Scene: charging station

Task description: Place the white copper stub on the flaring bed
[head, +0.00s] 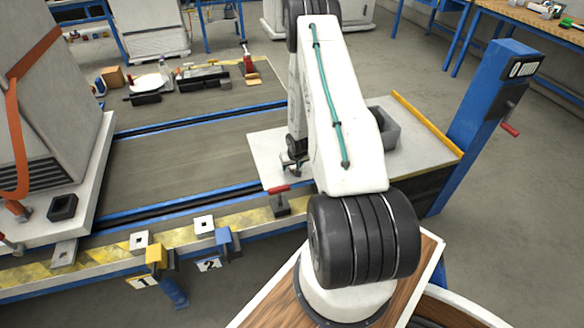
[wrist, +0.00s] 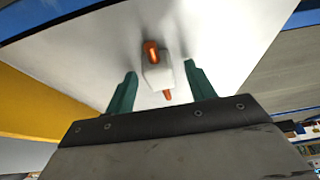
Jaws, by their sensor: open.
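The white copper stub (wrist: 157,76) shows in the wrist view as a white block with orange-copper ends, against a pale plate. My gripper (wrist: 160,68) is open, with one green finger on each side of the stub. Clear gaps show between the stub and both fingers. In the head view my arm hides most of the gripper, and I cannot make out the stub. The flaring bed cannot be identified with certainty; a small dark fixture with a red handle (head: 280,202) stands at the bench's front edge.
The pale plate (head: 262,150) lies under my arm, with an open grey box (head: 384,128) at its right. A blue post (head: 490,125) with a red crank stands right. Tools (head: 190,77) lie at the back left. The bench's middle (head: 190,145) is clear.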

